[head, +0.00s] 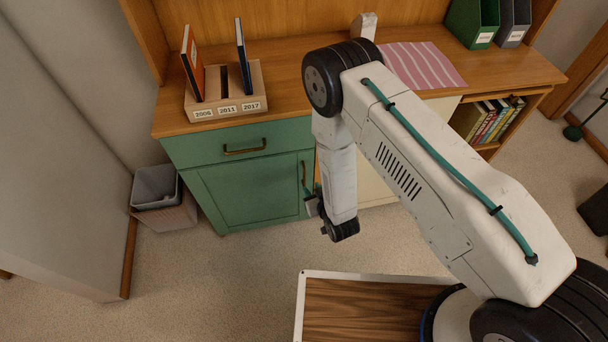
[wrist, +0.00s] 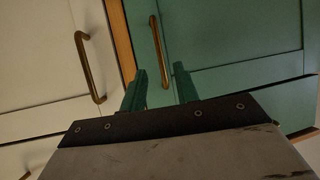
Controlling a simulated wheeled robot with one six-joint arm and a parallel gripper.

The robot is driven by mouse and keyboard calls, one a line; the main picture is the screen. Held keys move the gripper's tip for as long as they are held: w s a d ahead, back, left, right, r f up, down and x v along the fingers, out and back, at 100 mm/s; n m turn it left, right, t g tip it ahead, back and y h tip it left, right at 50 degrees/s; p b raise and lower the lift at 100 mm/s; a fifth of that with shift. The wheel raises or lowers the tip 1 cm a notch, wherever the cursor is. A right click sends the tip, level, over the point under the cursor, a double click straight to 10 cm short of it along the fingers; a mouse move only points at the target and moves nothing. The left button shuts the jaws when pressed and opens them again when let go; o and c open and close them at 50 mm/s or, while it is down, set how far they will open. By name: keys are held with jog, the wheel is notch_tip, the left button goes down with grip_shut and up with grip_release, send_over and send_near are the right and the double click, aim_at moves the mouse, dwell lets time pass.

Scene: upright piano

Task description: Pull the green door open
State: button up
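The green door (head: 250,190) is shut in the lower left of the desk, under a green drawer. It also shows on the right of the wrist view (wrist: 235,35). Its bronze bar handle (head: 304,172) stands upright near the door's right edge in the head view. In the wrist view the handle (wrist: 160,50) lies just beyond and between my fingertips. My gripper (wrist: 161,72) is open, with two green fingers apart and nothing between them. In the head view my gripper (head: 311,190) is partly hidden by my arm, close in front of the handle's lower end. Contact cannot be seen.
The green drawer (head: 205,149) has its own handle. A cream door (wrist: 45,50) with a bronze handle (wrist: 88,65) is beside the green door. A waste bin (head: 160,195) stands left of the cabinet. The carpet (head: 235,270) before the green door is clear.

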jog(key=shift+t, duration=0.4)
jog(key=x, duration=0.2)
jog(key=r+x, duration=0.1)
jog(key=x, duration=0.4)
jog(key=shift+w+a+r, duration=0.2)
jog(key=shift+w+a, duration=0.15)
jog(key=shift+w, duration=0.25)
grip_shut()
